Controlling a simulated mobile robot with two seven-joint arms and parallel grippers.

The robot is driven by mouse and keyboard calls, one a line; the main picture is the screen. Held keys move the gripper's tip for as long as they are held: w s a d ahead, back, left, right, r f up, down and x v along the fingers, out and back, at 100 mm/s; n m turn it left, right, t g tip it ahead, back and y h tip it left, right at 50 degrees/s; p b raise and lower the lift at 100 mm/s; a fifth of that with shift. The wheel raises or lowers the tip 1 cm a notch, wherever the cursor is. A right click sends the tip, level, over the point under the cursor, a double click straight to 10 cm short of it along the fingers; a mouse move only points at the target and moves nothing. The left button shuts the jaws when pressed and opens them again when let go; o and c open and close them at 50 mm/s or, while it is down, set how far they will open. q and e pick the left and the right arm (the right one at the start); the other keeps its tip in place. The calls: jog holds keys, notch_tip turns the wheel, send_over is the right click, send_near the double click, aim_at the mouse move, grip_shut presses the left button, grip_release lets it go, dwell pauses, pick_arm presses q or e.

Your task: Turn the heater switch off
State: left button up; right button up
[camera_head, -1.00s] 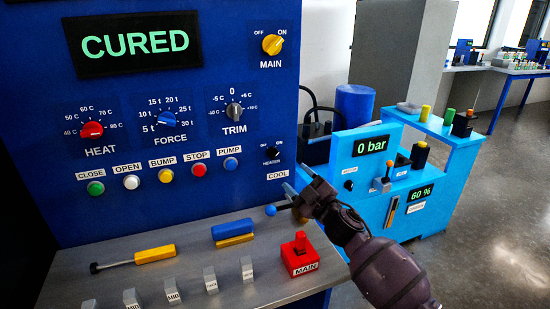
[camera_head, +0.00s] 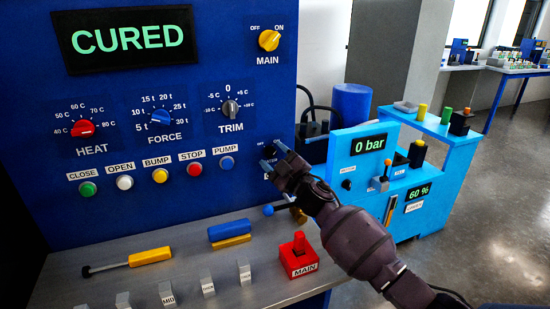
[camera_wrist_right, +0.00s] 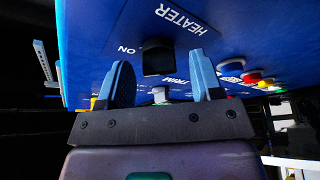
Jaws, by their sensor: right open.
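The heater switch (camera_wrist_right: 158,58) is a small black knob on the blue panel, below the HEATER label in the right wrist view. An ON mark shows to its left there. My right gripper (camera_wrist_right: 160,82) is open, its two blue fingers on either side of the knob in that view. I cannot tell whether they touch it. In the head view my right gripper (camera_head: 274,153) is up at the panel's right side, covering most of the heater switch and its labels. My left gripper is not in view.
The panel's display (camera_head: 128,38) reads CURED. A yellow MAIN knob (camera_head: 269,40) is above, and the blue PUMP button (camera_head: 226,163) is to the left. Below are a blue-knobbed lever (camera_head: 268,210) and a red MAIN switch (camera_head: 299,245). A light-blue cabinet (camera_head: 405,205) stands to the right.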

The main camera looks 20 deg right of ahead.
jog(key=c, duration=0.9)
jog(key=shift+c, duration=0.2)
